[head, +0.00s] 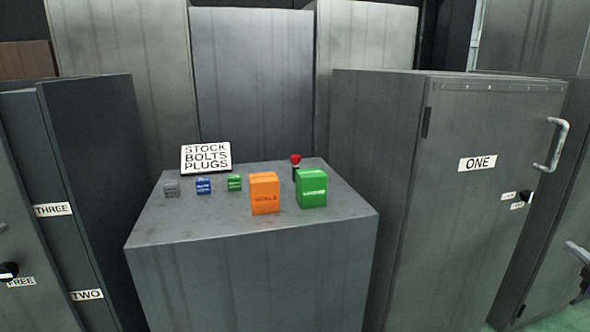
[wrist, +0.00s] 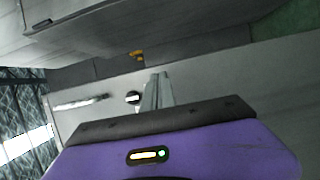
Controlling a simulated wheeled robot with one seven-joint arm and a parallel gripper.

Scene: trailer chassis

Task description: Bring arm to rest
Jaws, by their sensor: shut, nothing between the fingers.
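My gripper (wrist: 158,82) shows in the wrist view, beyond its purple and black housing. Its two grey fingers are together with nothing between them. Behind the fingers is a pale grey panel (wrist: 215,88) with a bar handle (wrist: 82,104) and a round black-and-white knob (wrist: 132,97). I cannot tell whether the fingers touch the panel. My arm and gripper are not clearly seen in the head view.
A grey pedestal (head: 250,275) bears an orange box (head: 264,193), a green box (head: 312,189), several small boxes, a red-topped item (head: 295,161) and a sign (head: 206,157). Cabinet ONE (head: 480,215) stands right, its door shut; cabinets labelled THREE and TWO (head: 95,180) stand left.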

